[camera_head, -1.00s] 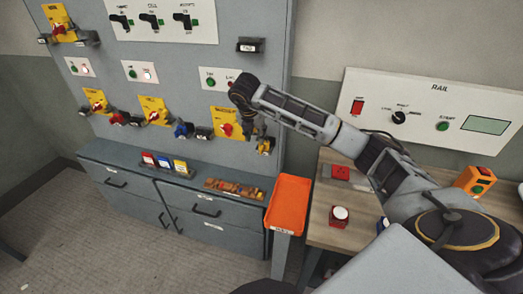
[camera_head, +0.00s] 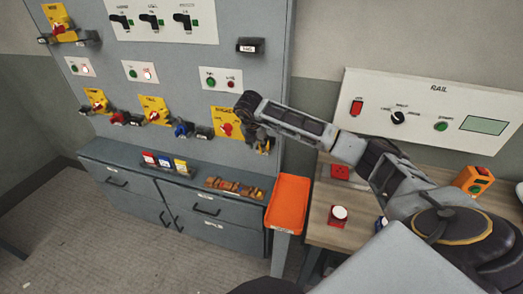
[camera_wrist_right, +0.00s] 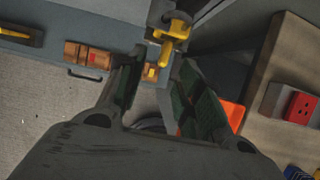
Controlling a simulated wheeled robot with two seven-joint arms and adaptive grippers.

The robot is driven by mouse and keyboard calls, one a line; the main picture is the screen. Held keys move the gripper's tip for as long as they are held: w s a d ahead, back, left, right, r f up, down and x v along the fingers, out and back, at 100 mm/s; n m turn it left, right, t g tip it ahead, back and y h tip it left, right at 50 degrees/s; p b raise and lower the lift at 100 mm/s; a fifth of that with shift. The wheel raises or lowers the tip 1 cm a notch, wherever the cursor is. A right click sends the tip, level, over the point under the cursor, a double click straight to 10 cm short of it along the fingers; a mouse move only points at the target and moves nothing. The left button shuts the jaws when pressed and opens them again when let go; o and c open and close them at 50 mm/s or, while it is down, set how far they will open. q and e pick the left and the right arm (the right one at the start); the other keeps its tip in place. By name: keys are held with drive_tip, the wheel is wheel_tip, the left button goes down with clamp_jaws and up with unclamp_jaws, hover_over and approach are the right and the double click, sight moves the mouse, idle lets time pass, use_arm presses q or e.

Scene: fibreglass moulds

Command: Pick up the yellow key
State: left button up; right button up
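The yellow key (camera_head: 264,147) shows small at the right edge of the grey panel, beside the lowest right yellow plate with a red switch; my right gripper partly covers that area. In the right wrist view, the yellow key (camera_wrist_right: 176,31) sticks out from a dark holder just beyond my fingertips, nearer the right finger. My right gripper (camera_wrist_right: 160,62) is open, with nothing between its fingers. In the head view, my right gripper (camera_head: 257,130) is close above and beside the key; its fingers are too small to make out. My left gripper is in neither view.
An orange tray (camera_head: 288,203) stands below my right forearm.

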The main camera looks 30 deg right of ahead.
sight(260, 149)
drive_tip(key=x, duration=0.2)
drive_tip(key=p+x, duration=0.1)
drive_tip(key=x, duration=0.2)
drive_tip(key=shift+s+d, duration=0.15)
drive_tip(key=shift+s, duration=0.1)
drive_tip(key=shift+c, duration=0.4)
clamp_jaws()
